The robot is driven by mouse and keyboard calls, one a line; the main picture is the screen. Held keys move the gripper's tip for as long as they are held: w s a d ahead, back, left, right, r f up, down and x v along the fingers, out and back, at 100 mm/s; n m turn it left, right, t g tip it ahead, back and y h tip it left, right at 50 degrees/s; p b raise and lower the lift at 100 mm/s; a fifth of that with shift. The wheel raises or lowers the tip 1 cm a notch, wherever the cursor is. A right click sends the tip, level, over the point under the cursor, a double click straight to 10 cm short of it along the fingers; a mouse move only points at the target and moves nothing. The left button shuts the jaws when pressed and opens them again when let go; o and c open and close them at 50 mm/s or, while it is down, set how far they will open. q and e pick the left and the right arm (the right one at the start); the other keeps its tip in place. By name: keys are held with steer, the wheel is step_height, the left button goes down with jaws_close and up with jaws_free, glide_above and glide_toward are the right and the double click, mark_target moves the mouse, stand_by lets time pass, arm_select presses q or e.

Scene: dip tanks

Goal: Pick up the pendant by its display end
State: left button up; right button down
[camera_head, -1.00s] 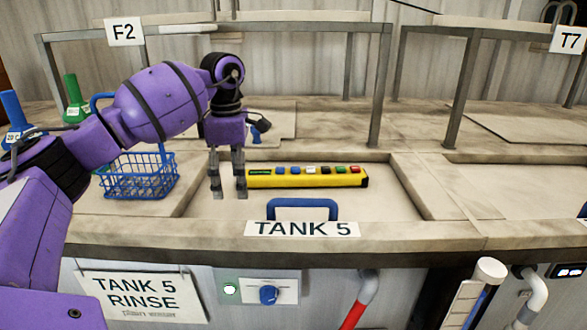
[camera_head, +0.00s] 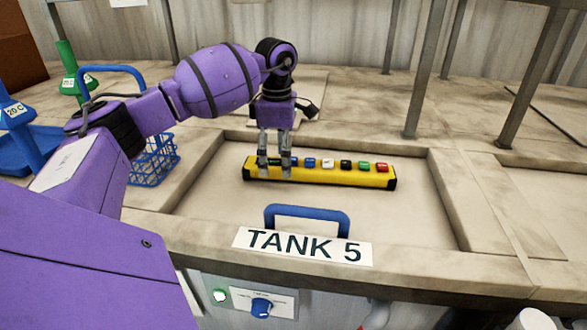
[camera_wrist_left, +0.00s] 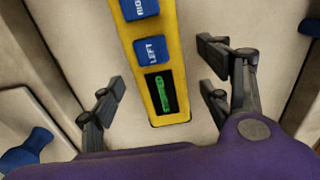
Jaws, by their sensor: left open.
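The yellow pendant (camera_head: 340,175) lies flat on the recessed lid of tank 5, with a row of coloured buttons along its top. Its display end is at the left in the head view; the wrist view shows the small dark display with green characters (camera_wrist_left: 162,94) near the end. My left gripper (camera_head: 274,172) points down over that end. In the wrist view its open fingers (camera_wrist_left: 160,100) stand on either side of the pendant's display end, with gaps on both sides. In the head view the fingers hide part of that end. My right gripper is in neither view.
A blue lid handle (camera_head: 307,212) stands in front of the pendant, behind the TANK 5 label (camera_head: 302,246). A blue wire basket (camera_head: 155,162) is at the left, partly behind my arm. Metal frame legs (camera_head: 425,75) rise at the back right. The lid right of the pendant is clear.

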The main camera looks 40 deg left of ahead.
arm_select(q)
step_height(320, 180, down, 2)
steer(key=shift+f, duration=0.25)
steer(key=c, duration=1.3)
steer(key=shift+w, duration=0.1)
steer(key=shift+c, duration=0.3)
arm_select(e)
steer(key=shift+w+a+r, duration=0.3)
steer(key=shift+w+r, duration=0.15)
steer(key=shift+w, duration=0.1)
arm_select(q)
steer(key=shift+r, duration=0.2)
